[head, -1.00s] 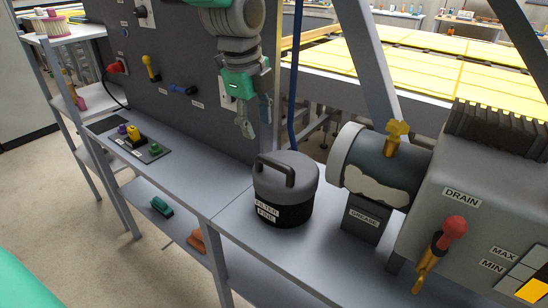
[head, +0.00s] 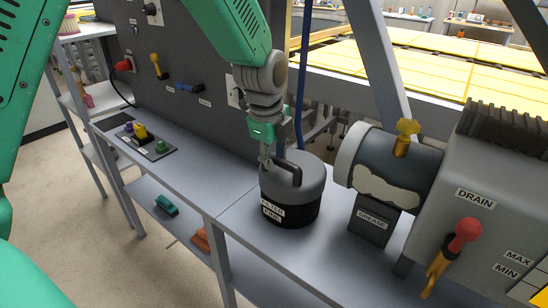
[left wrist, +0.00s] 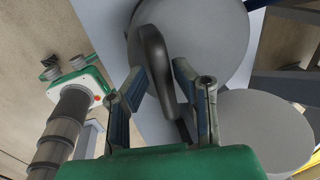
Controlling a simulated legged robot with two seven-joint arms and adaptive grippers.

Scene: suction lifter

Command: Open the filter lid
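The filter canister (head: 290,207) stands on the grey shelf, with a black labelled body and a grey lid (head: 309,170) seated on top. The lid has a dark arched handle (head: 287,170). My left gripper (head: 273,160) is at the handle, pointing down. In the left wrist view, the open fingers of my left gripper (left wrist: 168,85) are on either side of the handle (left wrist: 158,70), with gaps showing. The lid (left wrist: 215,45) fills the top there. Another gripper-like green part (left wrist: 75,80) shows at the left of that view; its fingers are small and unclear.
To the right stand a grease cylinder (head: 398,170) with a yellow valve (head: 405,138) and a housing with a red drain handle (head: 463,233). A dark panel (head: 200,75) with coloured levers rises behind.

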